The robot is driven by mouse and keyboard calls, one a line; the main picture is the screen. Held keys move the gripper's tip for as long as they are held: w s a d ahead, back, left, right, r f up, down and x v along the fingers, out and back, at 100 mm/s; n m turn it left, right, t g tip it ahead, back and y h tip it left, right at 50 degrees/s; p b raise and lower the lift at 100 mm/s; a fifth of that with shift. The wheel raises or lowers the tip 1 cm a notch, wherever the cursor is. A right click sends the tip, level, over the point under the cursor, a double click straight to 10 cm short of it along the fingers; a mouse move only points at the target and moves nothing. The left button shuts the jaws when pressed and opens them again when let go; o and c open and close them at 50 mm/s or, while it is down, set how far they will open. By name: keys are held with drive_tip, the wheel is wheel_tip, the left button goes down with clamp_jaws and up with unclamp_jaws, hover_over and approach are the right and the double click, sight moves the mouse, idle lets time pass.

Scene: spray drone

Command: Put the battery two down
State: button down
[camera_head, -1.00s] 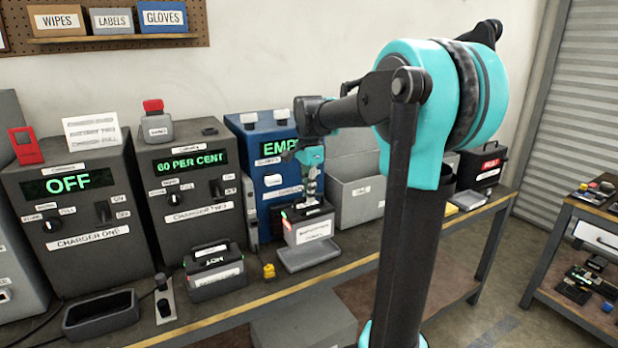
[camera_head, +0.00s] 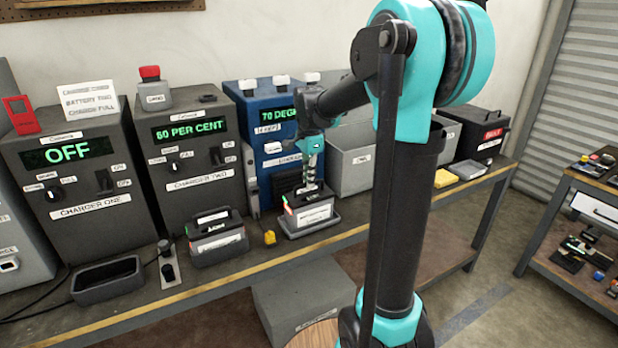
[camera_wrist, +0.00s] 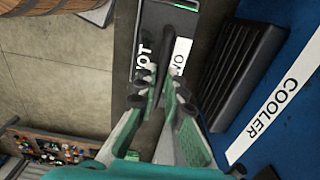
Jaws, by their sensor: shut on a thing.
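Battery two (camera_head: 308,213), a dark box with a white label and a small red light, is in the grey tray (camera_head: 312,230) before the blue cooler (camera_head: 262,135). It looks upright and low in the tray; its exact contact is hidden. My gripper (camera_head: 309,188) is above it and shut on its top. In the wrist view the fingers (camera_wrist: 158,100) close at the battery (camera_wrist: 150,45), whose labels read "HOT" and, partly hidden, "WO". The cooler display reads "70 DEG", its end hidden by my arm.
Another battery (camera_head: 217,235) stands left on the bench before charger two (camera_head: 192,165). A small yellow piece (camera_head: 269,238) lies between them. An empty dark tray (camera_head: 107,278) sits before charger one (camera_head: 75,185). A grey bin (camera_head: 365,160) is right of the cooler.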

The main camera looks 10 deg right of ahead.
drive_tip(key=shift+f, duration=0.1)
drive_tip(key=c, duration=1.6)
unclamp_jaws()
wheel_tip(320, 180, up, 12)
drive_tip(key=s+d+f+n+t, duration=0.1)
drive_tip(key=s+f+n, duration=0.3)
drive_tip(key=s+f, duration=0.3)
drive_tip(key=s+d+f+n+t, duration=0.1)
drive_tip(key=s+f+n, duration=0.4)
drive_tip(key=f, duration=0.5)
drive_tip(key=s+d+f+n+t, duration=0.2)
drive_tip(key=s+f+n, duration=0.3)
drive_tip(key=s+f, duration=0.4)
drive_tip(key=shift+s+f, duration=0.1)
drive_tip(key=shift+s, duration=0.45)
